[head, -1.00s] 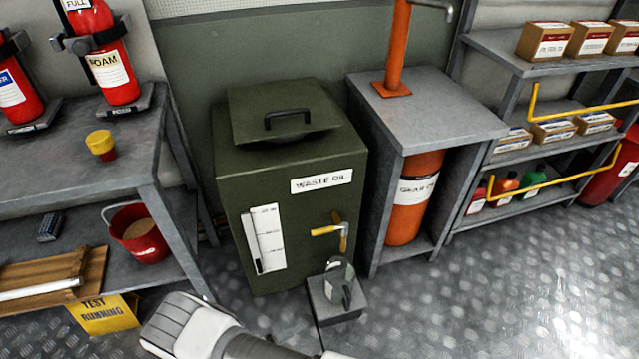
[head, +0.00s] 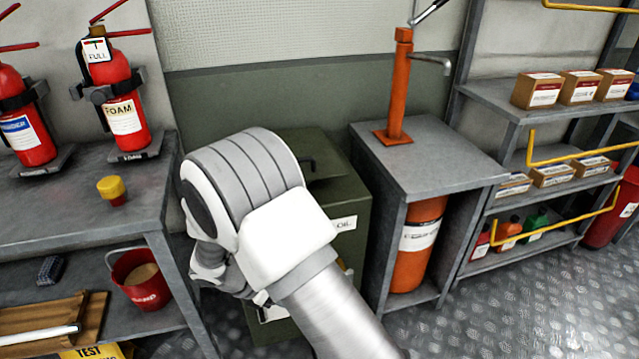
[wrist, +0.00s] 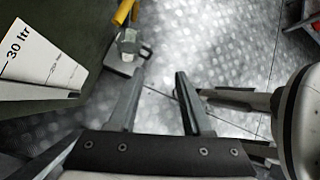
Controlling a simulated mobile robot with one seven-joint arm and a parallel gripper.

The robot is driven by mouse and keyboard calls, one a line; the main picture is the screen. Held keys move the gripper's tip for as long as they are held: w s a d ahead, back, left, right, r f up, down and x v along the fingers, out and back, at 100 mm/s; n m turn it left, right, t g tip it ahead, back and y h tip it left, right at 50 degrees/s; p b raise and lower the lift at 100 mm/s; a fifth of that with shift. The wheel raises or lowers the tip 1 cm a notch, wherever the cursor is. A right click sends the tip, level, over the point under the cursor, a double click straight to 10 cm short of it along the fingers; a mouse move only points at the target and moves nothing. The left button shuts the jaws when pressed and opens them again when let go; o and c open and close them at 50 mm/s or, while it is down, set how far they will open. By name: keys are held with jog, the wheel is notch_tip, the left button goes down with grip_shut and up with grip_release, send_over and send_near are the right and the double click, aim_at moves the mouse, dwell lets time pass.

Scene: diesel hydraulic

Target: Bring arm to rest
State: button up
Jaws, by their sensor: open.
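My gripper (wrist: 158,92) shows in the wrist view with its two fingers apart and nothing between them, over the metal floor. In the head view my arm rises from the bottom and bends in front of the waste oil cabinet; the gripper is hidden there. The dark green waste oil cabinet (head: 357,200) is mostly covered by my arm. In the wrist view, its white level scale (wrist: 35,65) is at the left. A grey block with a metal fitting (wrist: 128,48) and a yellow handle (wrist: 123,12) lie beyond the fingertips.
A red bucket (head: 138,283) is below. An orange pump (head: 398,95) on a grey stand (head: 440,155) and a shelf of boxes (head: 540,90) are at the right. Floor at lower right is clear.

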jog(key=s+d+r+m+y, duration=0.1)
jog(key=d+r+m+y, duration=0.1)
jog(key=d+r+m, duration=0.6)
jog(key=s+d+r+m+y, duration=0.2)
jog(key=d+r+m, duration=0.25)
jog(key=r, duration=0.85)
jog(key=s+d+r+m+t+y, duration=0.2)
jog(key=s+d+r+m, duration=0.25)
jog(key=s+m, duration=0.2)
jog(key=s+d+r+m+t+y, duration=0.1)
jog(key=s+d+r+m, duration=0.2)
jog(key=s+r+m, duration=0.35)
notch_tip(320, 180, up, 25)
jog(key=p, duration=2.5)
jog(key=shift+s+f+p, duration=0.2)
jog(key=shift+p, duration=0.15)
